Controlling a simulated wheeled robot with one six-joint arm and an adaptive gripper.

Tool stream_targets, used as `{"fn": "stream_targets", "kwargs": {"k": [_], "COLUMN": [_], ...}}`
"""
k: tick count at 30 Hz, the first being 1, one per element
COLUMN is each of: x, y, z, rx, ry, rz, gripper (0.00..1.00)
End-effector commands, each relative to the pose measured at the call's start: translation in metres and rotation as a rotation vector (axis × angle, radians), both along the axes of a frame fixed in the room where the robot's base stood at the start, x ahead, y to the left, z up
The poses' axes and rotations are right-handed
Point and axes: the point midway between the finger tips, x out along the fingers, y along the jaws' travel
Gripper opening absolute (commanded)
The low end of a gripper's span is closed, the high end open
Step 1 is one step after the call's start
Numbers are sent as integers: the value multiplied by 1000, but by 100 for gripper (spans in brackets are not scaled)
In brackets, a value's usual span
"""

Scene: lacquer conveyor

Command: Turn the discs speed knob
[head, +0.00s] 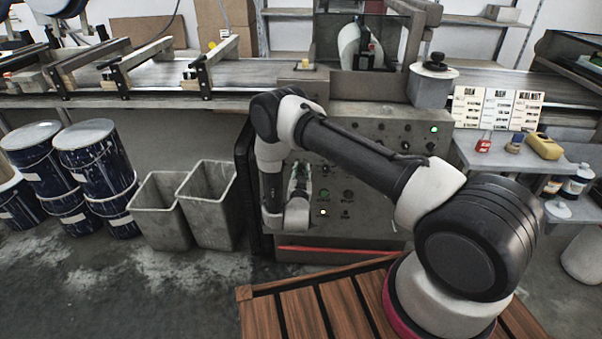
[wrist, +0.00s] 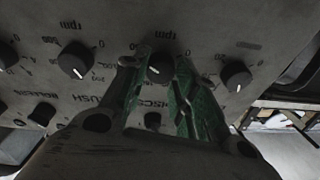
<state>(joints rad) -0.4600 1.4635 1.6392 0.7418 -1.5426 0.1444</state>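The control panel (head: 375,125) is a grey box front with several knobs and green lamps. In the wrist view it fills the upper part, and its lettering appears upside down. A black knob with a white pointer line (wrist: 160,70) sits between the fingertips. Lettering below it, partly hidden by my fingers, seems to read DISCS. In the head view my gripper (head: 300,178) is at the panel's left part, and my arm hides some knobs.
Similar knobs stand to the left (wrist: 76,60) and right (wrist: 236,76) of the fingers, close by. Two grey bins (head: 208,205) and blue drums (head: 98,160) stand left of the panel. A shelf (head: 510,155) with small items is at right.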

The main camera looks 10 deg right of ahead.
Motion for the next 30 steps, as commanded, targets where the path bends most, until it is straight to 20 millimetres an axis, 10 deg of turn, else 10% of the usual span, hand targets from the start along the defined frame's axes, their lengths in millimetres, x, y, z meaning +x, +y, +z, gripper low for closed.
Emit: {"fn": "stream_targets", "kwargs": {"k": [30], "x": [-1], "y": [-1], "z": [0], "rx": [-447], "ry": [148], "rz": [84], "gripper": [4]}}
